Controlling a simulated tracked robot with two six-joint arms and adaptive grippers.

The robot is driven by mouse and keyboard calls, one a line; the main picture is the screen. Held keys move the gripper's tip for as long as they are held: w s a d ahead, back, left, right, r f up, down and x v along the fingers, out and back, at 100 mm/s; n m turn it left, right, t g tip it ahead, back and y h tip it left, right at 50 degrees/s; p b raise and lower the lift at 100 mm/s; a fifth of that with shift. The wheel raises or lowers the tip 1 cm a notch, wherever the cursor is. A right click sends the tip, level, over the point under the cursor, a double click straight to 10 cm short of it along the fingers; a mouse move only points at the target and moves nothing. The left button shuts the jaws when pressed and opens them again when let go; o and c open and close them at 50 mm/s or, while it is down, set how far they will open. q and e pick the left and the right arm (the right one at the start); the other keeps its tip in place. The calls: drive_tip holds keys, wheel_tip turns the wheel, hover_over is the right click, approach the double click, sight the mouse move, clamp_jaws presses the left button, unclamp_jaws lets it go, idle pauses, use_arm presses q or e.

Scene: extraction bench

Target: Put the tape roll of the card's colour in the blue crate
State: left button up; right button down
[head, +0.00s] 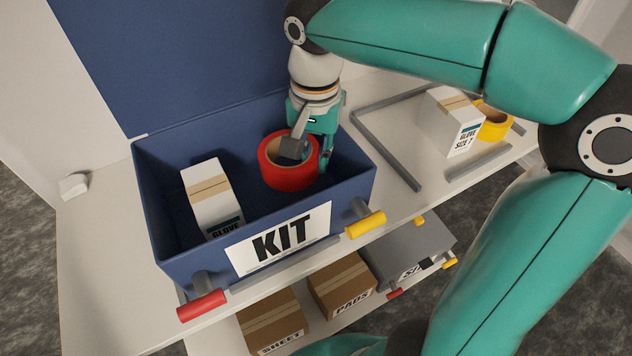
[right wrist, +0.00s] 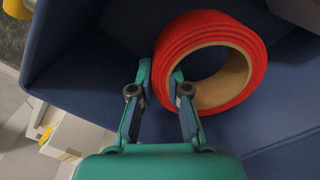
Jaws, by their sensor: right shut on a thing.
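A red tape roll (head: 287,179) is in the grasp of my right gripper (head: 310,148), inside the outline of the blue crate (head: 150,212) marked KIT, at its right side. In the right wrist view the roll (right wrist: 215,30) stays between the two fingertips (right wrist: 161,84), which pinch its ring wall; the dark blue crate wall (right wrist: 65,40) is behind. I cannot tell whether the roll touches the crate floor. A yellow tape roll (head: 494,122) lies on the bench at the right, partly hidden by a white box. I see no colour card. My left gripper is not in view.
A white glove box (head: 208,190) stands in the crate's left part. Another glove box (head: 450,118) stands on the bench near grey rails (head: 385,148). The crate has a red handle (head: 202,305) and a yellow handle (head: 365,224). Boxes (head: 341,284) sit on the lower shelf.

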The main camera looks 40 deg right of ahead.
drive_tip(key=shift+f, duration=3.5)
drive_tip(key=shift+b, duration=0.3)
drive_tip(key=c, duration=1.2)
unclamp_jaws()
drive_tip(key=shift+o, duration=0.3)
wheel_tip(320, 180, up, 12)
drive_tip(key=shift+r+p, duration=0.1)
drive_tip(key=shift+p, duration=0.65)
